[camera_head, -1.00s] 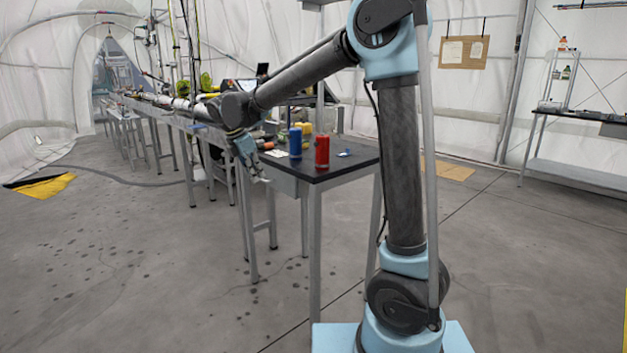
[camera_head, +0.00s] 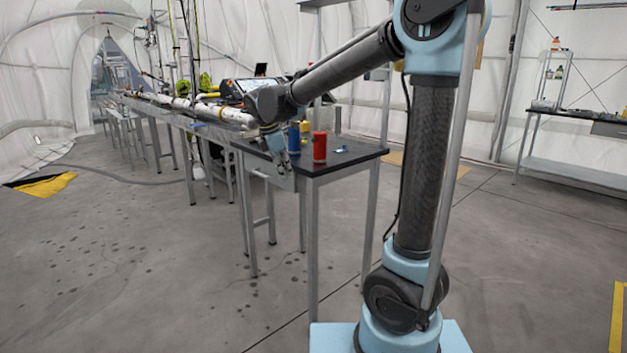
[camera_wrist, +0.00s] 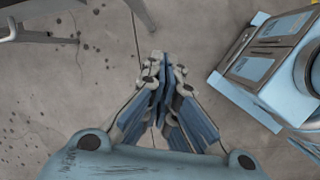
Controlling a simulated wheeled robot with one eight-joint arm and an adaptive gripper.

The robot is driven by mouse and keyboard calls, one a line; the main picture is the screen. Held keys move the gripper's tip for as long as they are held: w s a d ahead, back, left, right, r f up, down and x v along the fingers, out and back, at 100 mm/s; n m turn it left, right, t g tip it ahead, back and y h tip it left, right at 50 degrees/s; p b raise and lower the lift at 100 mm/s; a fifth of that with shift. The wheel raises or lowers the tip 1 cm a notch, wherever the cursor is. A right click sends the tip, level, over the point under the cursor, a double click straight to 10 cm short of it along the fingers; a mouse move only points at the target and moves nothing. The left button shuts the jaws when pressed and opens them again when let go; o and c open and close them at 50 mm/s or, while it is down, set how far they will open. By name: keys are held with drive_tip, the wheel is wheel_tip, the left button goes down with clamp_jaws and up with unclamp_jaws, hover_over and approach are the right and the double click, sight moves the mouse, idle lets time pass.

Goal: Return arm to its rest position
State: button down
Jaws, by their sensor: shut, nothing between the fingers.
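My gripper (camera_head: 283,166) hangs from my bent arm in front of the dark-topped table's left front edge in the head view. In the wrist view, my gripper (camera_wrist: 160,68) points down over bare grey floor. Its fingers are together with nothing between them. The near table (camera_head: 340,159) carries a red can (camera_head: 320,147), a blue can (camera_head: 294,139) and a yellow object (camera_head: 305,127). My gripper overlaps the table edge in the picture, and I cannot tell the exact gap between them.
A long row of tables with white pipes (camera_head: 180,103) runs back at the left. A shelf table (camera_head: 575,172) stands at the right. A yellow-black mat (camera_head: 45,186) lies at the far left. The floor (camera_head: 150,270) at the front left is clear.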

drive_tip(key=s+d+f+m, duration=0.1)
drive_tip(key=s+d+m, duration=0.25)
drive_tip(key=d, duration=0.35)
drive_tip(key=s+d+f+m+y, duration=0.1)
drive_tip(key=s+d+m, duration=0.25)
drive_tip(key=d, duration=0.25)
drive_tip(key=s+d+f+m, duration=0.1)
drive_tip(key=s+d+m, duration=0.25)
drive_tip(key=d, duration=0.35)
drive_tip(key=s+d+f+m+y, duration=0.1)
drive_tip(key=s+d+f+m, duration=0.3)
drive_tip(key=s+f+m, duration=0.1)
drive_tip(key=s+d+f+m, duration=0.4)
drive_tip(key=s+f+m, duration=0.2)
drive_tip(key=s, duration=0.4)
drive_tip(key=shift+d+f+y, duration=0.25)
drive_tip(key=shift+f+y, duration=0.15)
drive_tip(key=shift+f, duration=0.25)
drive_tip(key=shift+m, duration=0.25)
